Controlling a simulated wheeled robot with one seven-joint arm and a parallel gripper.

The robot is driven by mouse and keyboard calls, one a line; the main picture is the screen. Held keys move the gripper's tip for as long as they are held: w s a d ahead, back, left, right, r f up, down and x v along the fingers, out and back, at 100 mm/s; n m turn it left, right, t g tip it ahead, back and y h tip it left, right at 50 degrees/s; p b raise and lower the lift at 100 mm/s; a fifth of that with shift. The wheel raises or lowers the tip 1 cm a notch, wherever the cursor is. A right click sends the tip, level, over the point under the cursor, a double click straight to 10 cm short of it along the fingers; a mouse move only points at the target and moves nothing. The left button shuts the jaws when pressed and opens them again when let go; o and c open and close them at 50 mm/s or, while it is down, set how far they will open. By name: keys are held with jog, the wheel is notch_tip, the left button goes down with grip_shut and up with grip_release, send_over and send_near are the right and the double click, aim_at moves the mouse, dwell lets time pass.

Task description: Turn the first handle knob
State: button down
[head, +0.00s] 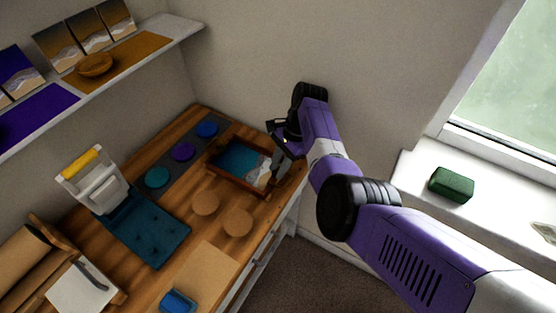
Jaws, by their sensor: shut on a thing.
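A wooden-framed tray (222,174) with a blue, white and sandy resin picture lies on the wooden worktop. My gripper (279,153) is at the tray's right end, reaching in from the right. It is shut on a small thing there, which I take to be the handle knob. The knob is hidden by the dark fingers, so its turn angle cannot be told. No other handle knob can be made out clearly.
Coloured discs (183,152) lie on a grey strip behind the tray. Two round wooden coasters (237,222) lie in front. A white press-like device (100,187) with a yellow handle stands left, by a teal mat (148,232). A wall (260,50) rises close behind my gripper.

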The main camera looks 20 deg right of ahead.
jog(key=shift+m+p, duration=0.5)
jog(key=c, duration=1.2)
grip_release()
jog(key=shift+o, duration=0.2)
jog(key=v, duration=0.7)
jog(key=shift+s+r, duration=0.2)
jog(key=shift+r, duration=0.15)
jog(key=shift+d, duration=0.15)
